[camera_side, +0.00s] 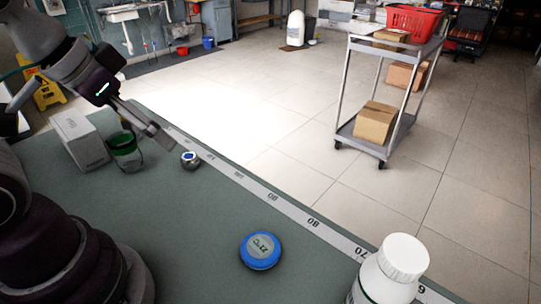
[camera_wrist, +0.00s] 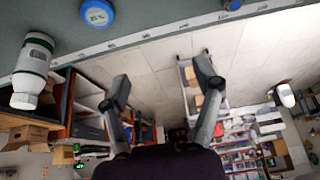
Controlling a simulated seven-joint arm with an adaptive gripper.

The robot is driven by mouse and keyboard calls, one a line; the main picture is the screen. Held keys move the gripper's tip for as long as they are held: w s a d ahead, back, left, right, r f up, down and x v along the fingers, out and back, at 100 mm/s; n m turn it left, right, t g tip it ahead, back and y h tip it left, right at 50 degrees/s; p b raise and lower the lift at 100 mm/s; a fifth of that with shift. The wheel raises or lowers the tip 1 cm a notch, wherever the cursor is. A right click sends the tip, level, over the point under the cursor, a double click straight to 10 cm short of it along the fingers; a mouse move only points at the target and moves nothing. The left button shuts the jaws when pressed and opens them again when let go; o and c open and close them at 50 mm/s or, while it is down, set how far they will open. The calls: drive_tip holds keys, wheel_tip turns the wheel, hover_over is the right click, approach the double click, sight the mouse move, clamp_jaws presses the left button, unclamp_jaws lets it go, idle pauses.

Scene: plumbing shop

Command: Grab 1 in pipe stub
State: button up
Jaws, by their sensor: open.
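A small silvery round piece with a blue-marked top (camera_side: 190,160) stands on the green bench beside the ruler strip; it looks like the pipe stub, but I cannot read any size. In the wrist view, a small blue-topped thing, likely the same piece, shows at the top edge (camera_wrist: 232,4), partly cut off. My gripper (camera_side: 162,138) is in the air, up and left of the piece in the side view. In the wrist view its two fingers (camera_wrist: 163,80) are apart, with only floor and distant shop between them.
A green-banded glass or cup (camera_side: 124,150) and a white box (camera_side: 79,140) stand close to the left of the piece. A blue round thermometer (camera_side: 261,251) and a white bottle (camera_side: 388,272) are nearer the camera. The bench between is clear. A cart (camera_side: 384,138) stands beyond.

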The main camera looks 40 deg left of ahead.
drive_tip(key=w+a+r+n+y, duration=0.1)
drive_tip(key=w+a+n, duration=0.2)
drive_tip(key=w+a, duration=0.1)
drive_tip(key=n+g+y, duration=0.3)
drive_tip(key=n+y, duration=0.2)
drive_tip(key=n, duration=0.6)
hover_over(130, 127)
wheel_tip(130, 127, down, 12)
drive_tip(key=shift+m, duration=0.3)
drive_tip(key=x, duration=0.5)
drive_tip(key=shift+s+d+f, duration=0.3)
drive_tip(key=shift+s+d, duration=0.05)
drive_tip(key=shift+d, duration=0.05)
drive_tip(key=shift+r, duration=0.1)
clamp_jaws()
